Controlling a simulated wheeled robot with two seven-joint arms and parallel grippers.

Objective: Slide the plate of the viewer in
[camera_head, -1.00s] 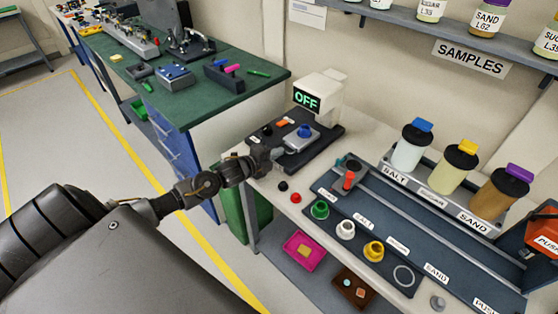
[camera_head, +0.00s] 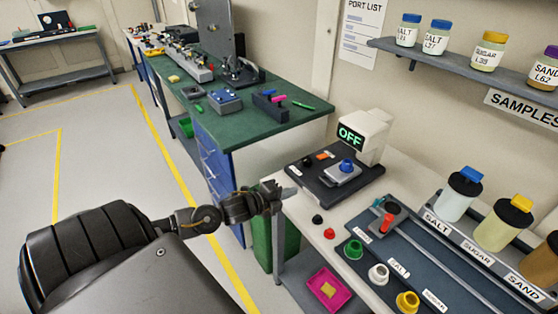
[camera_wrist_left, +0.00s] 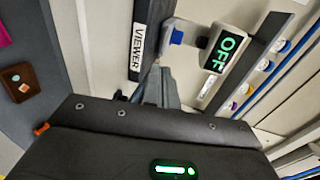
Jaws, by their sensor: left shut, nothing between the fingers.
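The viewer (camera_head: 367,133) stands at the near bench's far-left end, with a dark base and a lit sign reading OFF. Its grey plate (camera_head: 345,178) with a blue knob (camera_head: 346,165) rests on the base, below the sign. The knob also shows in the left wrist view (camera_wrist_left: 176,37), beside the VIEWER label (camera_wrist_left: 137,48). My left gripper (camera_head: 284,189) is shut and empty, just left of the base's near-left edge and apart from the plate. Its fingers show in the left wrist view (camera_wrist_left: 160,85). My right gripper is out of view.
Sample jars (camera_head: 457,196) stand behind. A green-topped bench (camera_head: 262,133) lies left, and a green bin (camera_head: 262,240) below.

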